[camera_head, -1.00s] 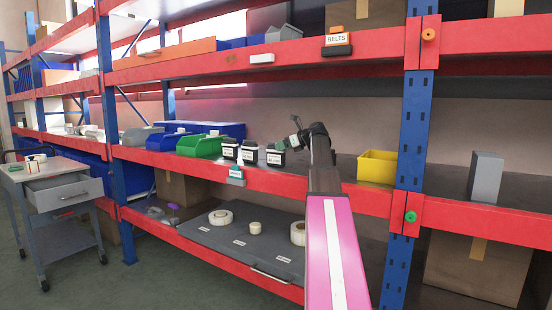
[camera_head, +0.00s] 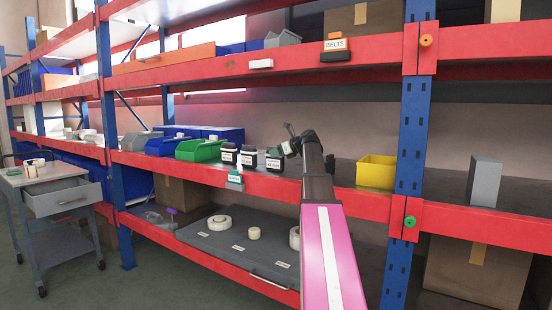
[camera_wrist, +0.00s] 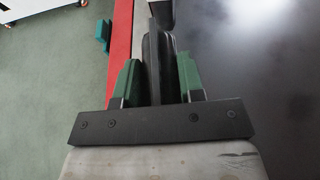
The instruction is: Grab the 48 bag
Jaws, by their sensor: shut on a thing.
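Three black bags with white labels stand in a row on the middle shelf in the head view: the left one (camera_head: 229,154), the middle one (camera_head: 247,157) and the right one (camera_head: 274,161). The print on their labels is too small to read. My gripper (camera_head: 290,137) is at the right bag, at the end of my arm. In the wrist view its two green fingers (camera_wrist: 157,78) are shut on a thin dark thing (camera_wrist: 156,62), which looks like a black bag seen edge-on. No label shows on it there.
A green bin (camera_head: 200,150) stands left of the bags and a yellow bin (camera_head: 376,172) to the right. A grey box (camera_head: 484,181) stands beyond the blue post (camera_head: 412,130). The red shelf edge (camera_head: 265,185) runs in front. A grey cart (camera_head: 55,195) stands at left.

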